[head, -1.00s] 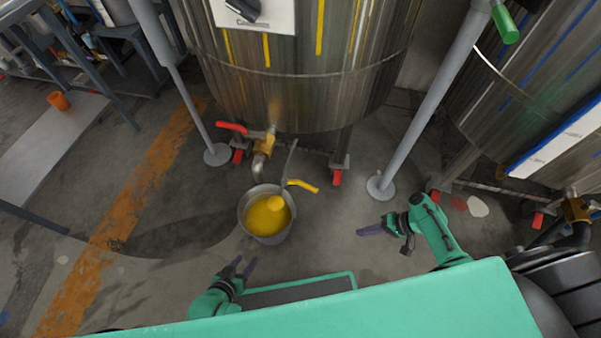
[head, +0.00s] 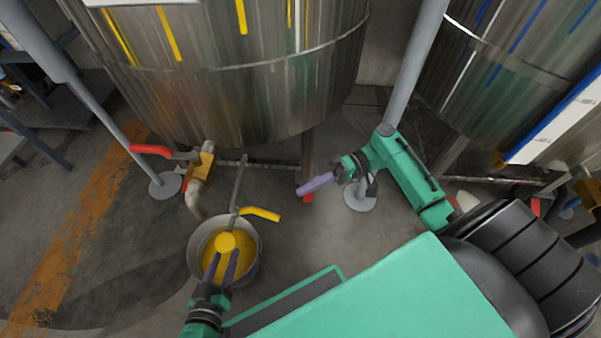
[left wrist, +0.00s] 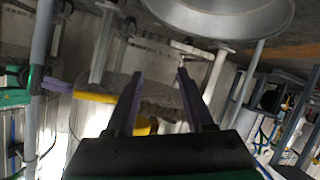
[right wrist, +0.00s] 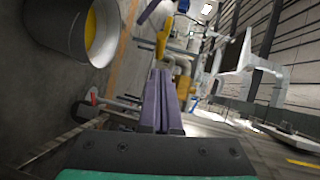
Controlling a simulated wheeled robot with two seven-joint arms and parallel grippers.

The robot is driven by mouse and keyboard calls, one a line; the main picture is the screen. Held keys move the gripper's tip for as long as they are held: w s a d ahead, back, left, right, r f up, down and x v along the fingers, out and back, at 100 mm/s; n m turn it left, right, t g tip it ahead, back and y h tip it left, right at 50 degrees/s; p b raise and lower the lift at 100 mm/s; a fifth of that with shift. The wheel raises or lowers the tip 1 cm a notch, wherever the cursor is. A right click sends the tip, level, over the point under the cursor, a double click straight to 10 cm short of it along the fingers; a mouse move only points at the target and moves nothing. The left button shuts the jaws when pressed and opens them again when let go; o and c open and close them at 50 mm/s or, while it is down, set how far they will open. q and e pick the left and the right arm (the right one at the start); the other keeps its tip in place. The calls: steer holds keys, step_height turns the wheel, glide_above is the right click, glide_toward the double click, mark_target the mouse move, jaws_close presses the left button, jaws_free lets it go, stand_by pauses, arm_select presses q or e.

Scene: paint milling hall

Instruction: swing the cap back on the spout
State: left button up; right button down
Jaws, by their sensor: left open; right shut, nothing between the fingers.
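The grey spout (head: 195,198) curves down from a brass valve (head: 203,162) at the tank's foot. A yellow round piece (head: 225,243), which looks like the cap, is on a grey bar (head: 238,182) with a yellow handle (head: 260,213); it appears over the bucket, apart from the spout. The handle also shows in the left wrist view (left wrist: 95,97). My left gripper (head: 221,260) is open, its fingertips close to the yellow piece in the head view; contact cannot be told. My right gripper (head: 303,190) is shut and empty, to the right of the handle.
A metal bucket (head: 254,262) with yellow paint stands on the floor below the bar. The valve has a red lever (head: 150,149). Grey support posts (head: 413,70) stand beside the large steel tank (head: 240,95). Floor right of the bucket is clear.

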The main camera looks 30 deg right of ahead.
steer(key=a+f+b, duration=0.1)
steer(key=a, duration=0.6)
steer(key=shift+w+a, duration=0.2)
steer(key=shift+a, duration=0.1)
